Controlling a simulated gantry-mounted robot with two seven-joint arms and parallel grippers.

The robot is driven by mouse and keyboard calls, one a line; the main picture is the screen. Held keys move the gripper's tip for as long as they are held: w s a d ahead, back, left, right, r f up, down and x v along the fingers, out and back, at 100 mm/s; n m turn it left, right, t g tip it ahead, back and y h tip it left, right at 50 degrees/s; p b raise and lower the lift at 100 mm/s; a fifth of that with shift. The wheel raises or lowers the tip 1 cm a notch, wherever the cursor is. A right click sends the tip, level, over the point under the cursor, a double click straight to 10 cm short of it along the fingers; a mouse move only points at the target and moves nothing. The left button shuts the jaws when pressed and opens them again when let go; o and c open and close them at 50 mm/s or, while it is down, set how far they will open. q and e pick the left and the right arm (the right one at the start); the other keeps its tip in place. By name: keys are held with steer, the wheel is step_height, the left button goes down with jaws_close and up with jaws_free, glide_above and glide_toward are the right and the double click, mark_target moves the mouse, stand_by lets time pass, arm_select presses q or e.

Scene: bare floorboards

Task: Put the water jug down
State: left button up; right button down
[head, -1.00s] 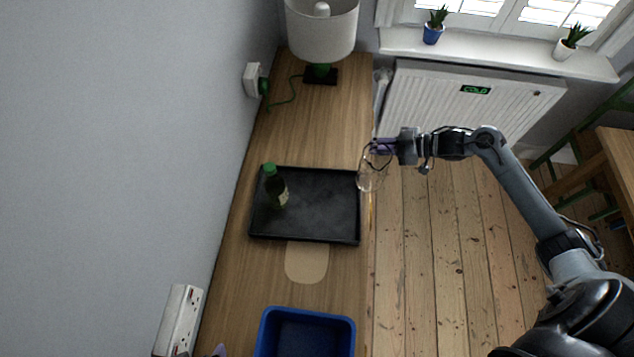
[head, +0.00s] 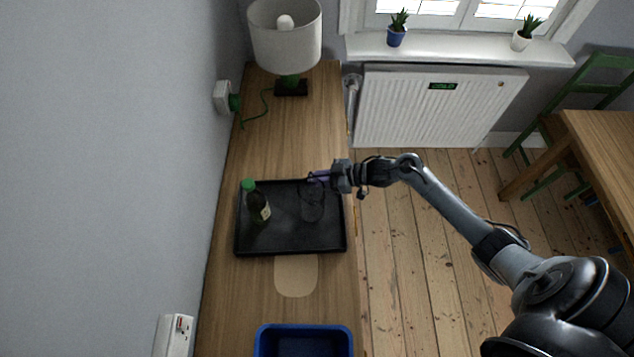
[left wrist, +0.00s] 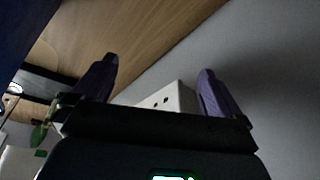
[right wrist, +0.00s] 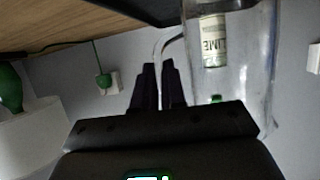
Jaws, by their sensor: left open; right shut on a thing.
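The clear water jug (head: 312,208) is over the right part of the black tray (head: 290,245) in the head view. I cannot tell whether its base touches the tray. My right gripper (head: 318,178) is shut on its handle. In the right wrist view, the jug (right wrist: 248,85) is to the right of the gripper (right wrist: 158,72), with the curved handle between the fingers. My left gripper (left wrist: 155,82) is open and empty in the left wrist view, with the counter and a white socket (left wrist: 172,100) beyond it.
A green-capped bottle (head: 259,206) stands on the tray's left side, left of the jug. A blue bin (head: 304,330) and a beige mat (head: 296,277) lie nearer. A lamp (head: 286,38) stands at the counter's far end. Bare counter lies between lamp and tray.

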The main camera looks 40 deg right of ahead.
steer(key=shift+f, duration=1.25)
steer(key=shift+f, duration=0.1)
steer(key=c, duration=1.2)
jaws_free()
steer(key=v, duration=1.2)
steer(key=shift+p, duration=0.45)
steer(key=shift+s+a, duration=0.1)
